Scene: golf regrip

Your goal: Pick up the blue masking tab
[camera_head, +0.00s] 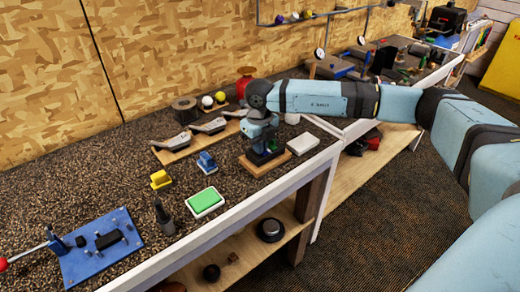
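My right gripper (264,153) points down at a small wooden board (268,168) near the front edge of the bench. Its fingers are small and dark here, and I cannot tell whether they are open or shut. Small blue and green patches (271,146) show right at the fingers; I cannot tell whether one is the masking tab. A separate small blue object (206,161) stands on the bench to the left of the gripper, apart from it. My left gripper is not in view.
A green pad in a white tray (206,203), a yellow object (160,179) and a dark upright tool (164,219) stand left. A white block (302,144) sits right of the board. Club heads (207,125) lie behind. A blue plate fixture (103,246) is front left.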

